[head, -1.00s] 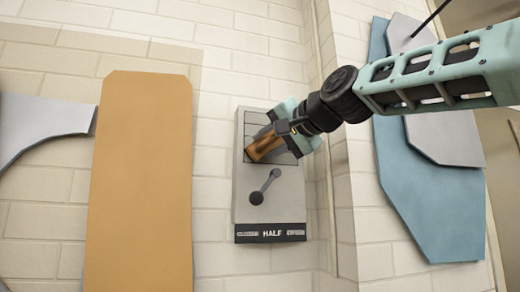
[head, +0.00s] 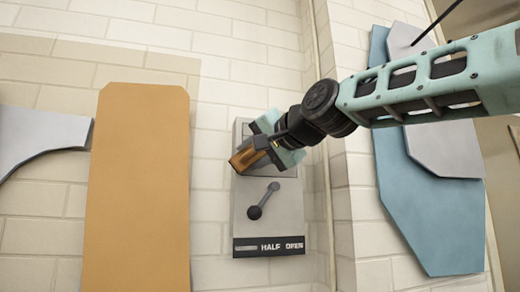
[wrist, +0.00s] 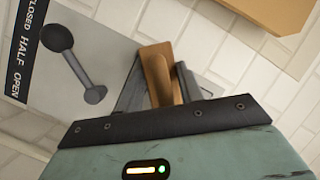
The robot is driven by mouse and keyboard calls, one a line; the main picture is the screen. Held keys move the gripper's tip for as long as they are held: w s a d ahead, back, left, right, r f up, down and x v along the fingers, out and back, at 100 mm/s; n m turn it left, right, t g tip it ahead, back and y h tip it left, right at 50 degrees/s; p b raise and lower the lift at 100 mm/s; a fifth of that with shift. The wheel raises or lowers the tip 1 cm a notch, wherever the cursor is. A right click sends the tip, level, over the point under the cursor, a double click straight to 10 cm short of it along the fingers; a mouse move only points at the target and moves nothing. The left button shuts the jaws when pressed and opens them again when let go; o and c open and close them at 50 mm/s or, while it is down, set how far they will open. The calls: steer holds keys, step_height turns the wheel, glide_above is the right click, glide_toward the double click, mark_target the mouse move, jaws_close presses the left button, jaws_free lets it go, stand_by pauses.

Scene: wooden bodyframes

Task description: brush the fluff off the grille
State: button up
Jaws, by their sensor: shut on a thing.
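My gripper (head: 270,144) is shut on a brown wooden piece, seemingly the brush (head: 247,157). The brush also shows between the fingers in the wrist view (wrist: 157,72). It is in front of the upper part of a grey wall unit (head: 243,208), its end near the unit's left edge. I cannot tell whether it touches the unit. The grille on the unit's upper part is mostly hidden behind my gripper and the brush. I cannot make out any fluff.
A dark lever (head: 264,200) with a round knob sticks out below the grille, above a black label strip (head: 268,247) reading HALF and OPEN. A tan board (head: 138,190) stands left, and blue (head: 430,220) and grey panels right. Bare brick lies between.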

steer(key=shift+a+f, duration=0.1)
steer(key=shift+f, duration=0.15)
steer(key=shift+s, duration=0.25)
steer(key=shift+s+d+r+b, duration=0.1)
steer(key=shift+s+d+b, duration=0.2)
steer(key=shift+s, duration=0.55)
steer(key=shift+s+d+b, duration=0.25)
steer(key=shift+s+b, duration=0.1)
steer(key=shift+s, duration=0.45)
steer(key=shift+s+d+r+b, duration=0.1)
steer(key=shift+s+d+b, duration=0.2)
steer(key=shift+s, duration=0.55)
steer(key=shift+s+f, duration=0.1)
steer(key=shift+s, duration=0.05)
steer(key=s, duration=0.1)
steer(key=s+b, duration=0.1)
steer(key=shift+s+d, duration=0.3)
steer(key=shift+d, duration=0.1)
